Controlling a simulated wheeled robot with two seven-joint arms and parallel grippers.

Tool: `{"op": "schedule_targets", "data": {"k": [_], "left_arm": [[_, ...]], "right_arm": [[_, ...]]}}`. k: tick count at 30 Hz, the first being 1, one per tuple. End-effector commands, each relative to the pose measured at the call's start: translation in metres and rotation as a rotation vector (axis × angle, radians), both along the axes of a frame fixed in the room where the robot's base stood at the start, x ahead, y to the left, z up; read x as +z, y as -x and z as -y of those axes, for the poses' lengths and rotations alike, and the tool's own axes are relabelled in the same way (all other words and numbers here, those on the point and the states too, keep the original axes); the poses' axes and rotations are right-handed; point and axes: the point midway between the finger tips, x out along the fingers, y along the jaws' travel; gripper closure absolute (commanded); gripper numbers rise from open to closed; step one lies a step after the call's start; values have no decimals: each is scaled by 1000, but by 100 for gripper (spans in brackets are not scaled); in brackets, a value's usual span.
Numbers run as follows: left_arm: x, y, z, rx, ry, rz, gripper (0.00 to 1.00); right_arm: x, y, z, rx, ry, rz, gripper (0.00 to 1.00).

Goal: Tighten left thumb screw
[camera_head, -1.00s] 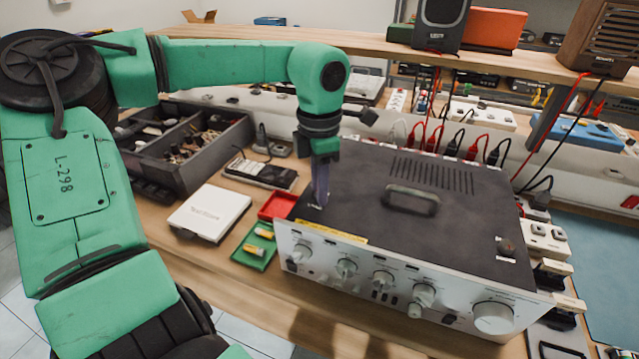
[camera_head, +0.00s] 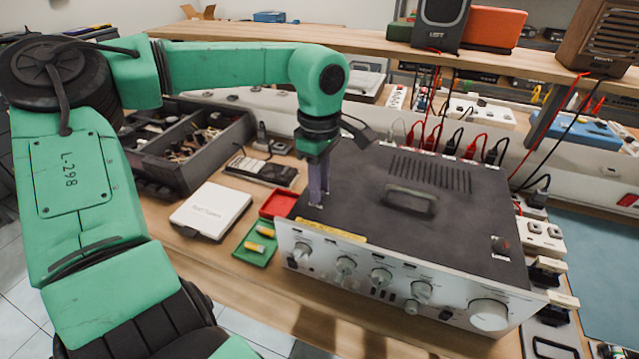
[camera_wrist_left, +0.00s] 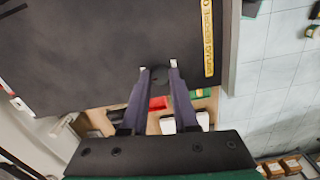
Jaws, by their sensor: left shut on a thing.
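The hi-fi unit (camera_head: 450,235) has a dark top, a handle and a silver knobbed front, and sits on the wooden bench. My left gripper (camera_head: 318,201) points down at the left front part of its top. In the left wrist view, the dark round left thumb screw (camera_wrist_left: 159,77) sits between the fingertips of my left gripper (camera_wrist_left: 159,70), which is shut on it. The fingers hide this screw in the head view. The right thumb screw (camera_head: 501,246) stands uncovered at the right of the top. My right gripper is not in view.
A red tray (camera_head: 278,205) and a green tray (camera_head: 256,246) with batteries lie left of the unit, near a white box (camera_head: 211,210) and a meter (camera_head: 262,171). A divided parts bin (camera_head: 185,150) stands behind. Cables and sockets line the back and right.

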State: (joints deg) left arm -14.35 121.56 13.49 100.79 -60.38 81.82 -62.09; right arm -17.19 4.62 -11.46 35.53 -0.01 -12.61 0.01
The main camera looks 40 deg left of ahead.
Motion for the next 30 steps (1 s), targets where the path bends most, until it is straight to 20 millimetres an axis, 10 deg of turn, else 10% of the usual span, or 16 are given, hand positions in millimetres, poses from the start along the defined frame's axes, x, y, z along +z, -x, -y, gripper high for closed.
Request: {"op": "schedule_targets", "data": {"k": [20, 21, 23, 30], "left_arm": [[1, 0, 0, -79, 0, 3, 100], [1, 0, 0, -79, 1, 2, 68], [1, 0, 0, -79, 1, 2, 45], [0, 0, 0, -78, 0, 1, 42]], "right_arm": [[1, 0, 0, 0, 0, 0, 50], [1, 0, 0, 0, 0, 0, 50], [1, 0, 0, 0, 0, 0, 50], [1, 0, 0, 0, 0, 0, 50]]}}
